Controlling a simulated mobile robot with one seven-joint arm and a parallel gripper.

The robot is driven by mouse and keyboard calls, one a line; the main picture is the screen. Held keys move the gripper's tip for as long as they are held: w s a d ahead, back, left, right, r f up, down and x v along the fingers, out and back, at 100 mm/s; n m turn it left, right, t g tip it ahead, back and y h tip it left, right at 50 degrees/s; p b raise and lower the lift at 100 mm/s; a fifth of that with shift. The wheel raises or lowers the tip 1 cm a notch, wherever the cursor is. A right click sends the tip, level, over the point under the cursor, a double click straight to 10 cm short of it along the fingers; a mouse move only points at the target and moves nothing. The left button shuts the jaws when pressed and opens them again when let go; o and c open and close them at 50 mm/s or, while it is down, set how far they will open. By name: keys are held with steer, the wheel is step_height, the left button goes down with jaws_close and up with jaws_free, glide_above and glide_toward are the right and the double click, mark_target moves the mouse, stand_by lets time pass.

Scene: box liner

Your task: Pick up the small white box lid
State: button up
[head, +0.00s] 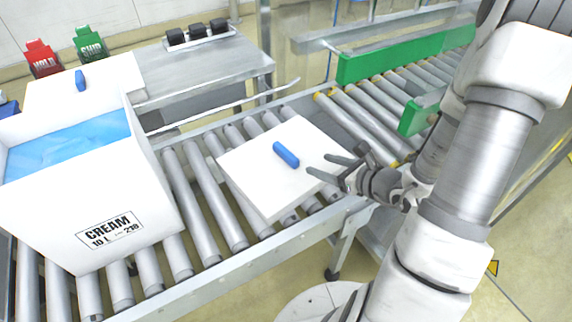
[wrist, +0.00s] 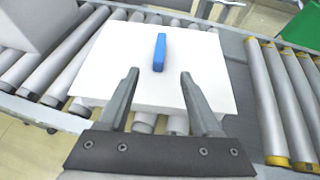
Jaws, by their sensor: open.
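The white box lid (head: 262,180) lies flat on the roller conveyor, with a blue bar-shaped handle (head: 286,155) on its top. My gripper (head: 317,165) is open and empty over the lid's right edge, apart from the handle. In the wrist view, the lid (wrist: 120,62) lies beyond my open fingers (wrist: 157,78), and the blue handle (wrist: 160,52) stands ahead, roughly in line with the gap between them. Another white lid (head: 110,75) with a blue handle (head: 81,80) sits at the back left, behind the box.
A large white box (head: 60,215) labelled CREAM, with a blue liner (head: 70,145), stands on the rollers at left. A metal table (head: 205,65) with black items is behind. Green guards (head: 400,62) line the conveyor at right. Bare rollers (head: 205,185) lie between box and lid.

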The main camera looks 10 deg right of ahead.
mark_target(287, 152)
steer(key=b+x, duration=0.3)
steer(key=x, duration=1.2)
steer(key=shift+w+a+r+b, duration=0.1)
steer(key=shift+w+a+b, duration=0.1)
steer(key=shift+w+b, duration=0.15)
steer(key=shift+s, duration=0.1)
jaws_close()
